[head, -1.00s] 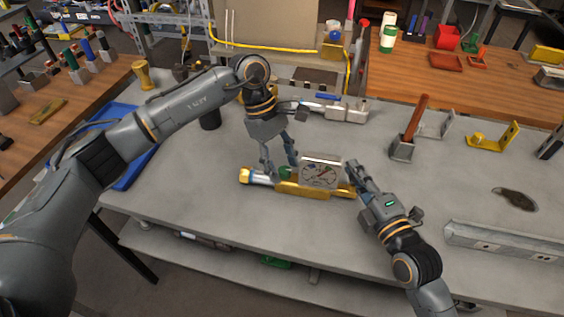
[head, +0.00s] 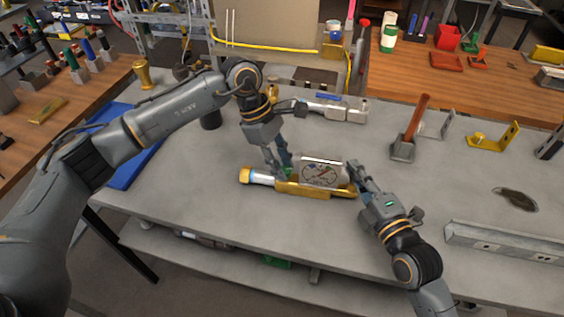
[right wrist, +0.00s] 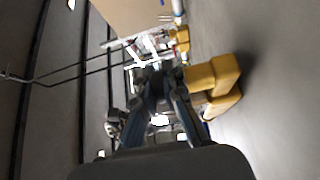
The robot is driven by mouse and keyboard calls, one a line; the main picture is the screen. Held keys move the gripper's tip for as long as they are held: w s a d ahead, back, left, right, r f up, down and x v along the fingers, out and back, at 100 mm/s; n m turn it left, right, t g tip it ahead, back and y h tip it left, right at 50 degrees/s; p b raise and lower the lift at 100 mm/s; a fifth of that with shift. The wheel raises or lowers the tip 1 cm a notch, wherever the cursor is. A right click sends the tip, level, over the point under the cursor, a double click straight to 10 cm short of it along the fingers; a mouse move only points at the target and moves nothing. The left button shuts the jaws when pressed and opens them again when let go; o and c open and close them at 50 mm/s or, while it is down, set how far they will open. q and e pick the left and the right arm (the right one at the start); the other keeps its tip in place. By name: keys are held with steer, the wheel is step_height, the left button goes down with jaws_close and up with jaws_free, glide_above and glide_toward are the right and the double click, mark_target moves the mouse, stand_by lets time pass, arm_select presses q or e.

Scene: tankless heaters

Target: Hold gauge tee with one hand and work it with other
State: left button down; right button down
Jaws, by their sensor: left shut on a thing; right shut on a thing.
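The gauge tee (head: 301,187) lies on the grey workbench, with a yellow body, a silver pipe and brass end at its left, and a square dial gauge (head: 322,172) on top. My right gripper (head: 354,177) is shut on the right end of the tee, beside the gauge. In the right wrist view the fingers (right wrist: 160,112) are close together, with yellow parts (right wrist: 213,82) beside them; the grip itself is partly hidden.
A silver pipe fitting (head: 340,109) lies behind. A hammer-like tool with a brown handle (head: 410,130) and a yellow bracket (head: 493,138) stand at the right. A grey rail (head: 500,242) lies front right. The bench front is clear.

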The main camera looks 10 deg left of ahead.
arm_select(q)
steer(key=n+t, duration=0.1)
steer(key=n, duration=0.2)
steer(key=n+t, duration=0.1)
steer(key=n, duration=0.2)
steer(key=shift+s+t, duration=0.2)
steer(key=shift+t, duration=0.1)
steer(key=n, duration=0.2)
steer(key=n+t, duration=0.1)
steer(key=n, duration=0.1)
steer(key=shift+s+d+n+y, duration=0.1)
steer(key=shift+s+n+y, duration=0.05)
steer(key=shift+n+y, duration=0.2)
steer(key=shift+n+t+y, duration=0.35)
steer(key=shift+n+t, duration=0.25)
steer(key=shift+n, duration=0.65)
steer(key=c, duration=1.1)
jaws_free()
steer(key=shift+o, duration=0.2)
steer(key=shift+r, duration=0.1)
steer(key=v, duration=0.7)
steer(key=shift+r, duration=0.35)
